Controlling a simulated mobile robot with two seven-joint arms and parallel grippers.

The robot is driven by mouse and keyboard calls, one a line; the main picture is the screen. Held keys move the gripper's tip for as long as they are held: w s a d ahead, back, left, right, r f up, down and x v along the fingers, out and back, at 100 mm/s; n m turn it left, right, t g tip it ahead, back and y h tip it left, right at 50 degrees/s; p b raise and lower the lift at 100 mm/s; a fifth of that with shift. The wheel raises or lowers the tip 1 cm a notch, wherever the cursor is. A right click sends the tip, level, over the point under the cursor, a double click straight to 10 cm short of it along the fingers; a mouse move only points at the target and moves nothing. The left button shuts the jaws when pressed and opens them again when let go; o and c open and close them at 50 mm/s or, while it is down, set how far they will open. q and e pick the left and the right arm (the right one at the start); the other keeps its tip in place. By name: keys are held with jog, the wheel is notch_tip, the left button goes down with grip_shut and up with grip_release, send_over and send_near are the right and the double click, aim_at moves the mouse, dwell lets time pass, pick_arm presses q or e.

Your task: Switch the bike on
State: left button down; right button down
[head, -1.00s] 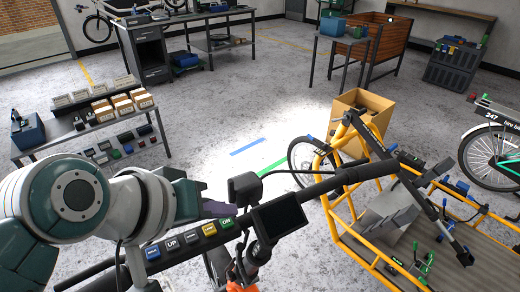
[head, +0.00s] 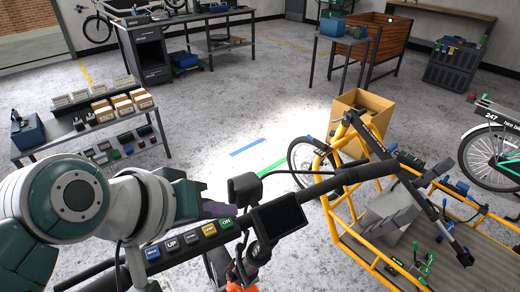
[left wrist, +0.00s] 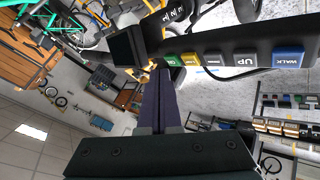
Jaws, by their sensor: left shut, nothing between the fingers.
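The cargo bike has a black handlebar (head: 325,186) and a yellow frame (head: 328,208). A button strip on the bar carries a blue WALK button (head: 152,253), a dark UP button (head: 172,245), another dark button, a yellow button (head: 209,229) and a green ON button (head: 227,223). The display (head: 279,217) is dark. My left gripper (head: 222,209) is shut and empty, its tips just by the green button. In the left wrist view the fingertips (left wrist: 160,74) overlap the edge of the green button (left wrist: 171,60); I cannot tell whether they touch it. My right gripper is out of view.
A cardboard box (head: 364,102) stands behind the yellow cargo frame. A low shelf (head: 90,128) with boxes and small devices is at the left. Another bike (head: 495,150) stands at the right. The grey floor in the middle is mostly clear.

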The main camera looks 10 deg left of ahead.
aim_at(225, 227)
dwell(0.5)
pick_arm(q)
jog(key=shift+f, duration=0.6)
dwell(0.3)
jog(key=shift+r+p, duration=0.6)
jog(key=shift+p, duration=0.05)
notch_tip(225, 227, up, 6)
jog(key=p, duration=0.6)
jog(key=shift+w+d, duration=0.1)
jog(key=shift+d, duration=0.05)
